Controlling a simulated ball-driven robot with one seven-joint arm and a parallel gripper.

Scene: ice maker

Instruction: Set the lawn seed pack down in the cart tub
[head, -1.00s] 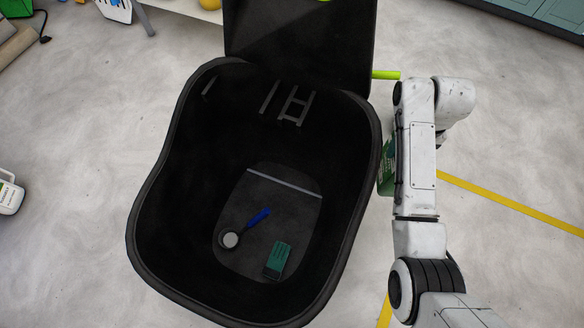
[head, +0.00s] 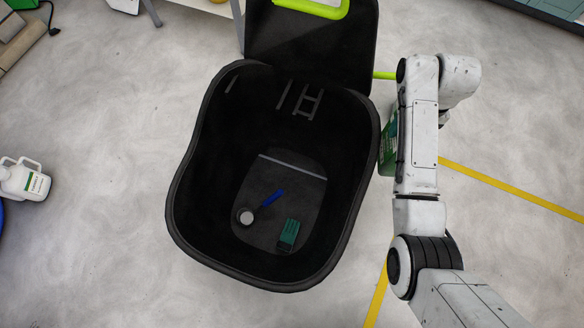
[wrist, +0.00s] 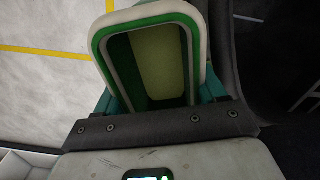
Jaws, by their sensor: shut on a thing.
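The cart tub (head: 186,235) is a deep black bin in the middle of the head view, with its black lid raised at the far side. The lawn seed pack (head: 387,150) shows as a green strip just outside the tub's right rim, mostly hidden by my arm. In the wrist view the pack (wrist: 147,18) is a green and white rounded end with a recessed middle. My gripper (wrist: 160,98) is shut on it, with teal fingers at both sides. The tub's dark wall (wrist: 238,60) is close on the right of the pack there.
On the tub floor lie a blue-handled tool with a round pale head (head: 246,217) and a small green box (head: 288,235). A lime handle (head: 318,8) tops the lid. A white jug (head: 25,180) stands on the floor at left. Yellow lines (head: 510,188) mark the floor at right.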

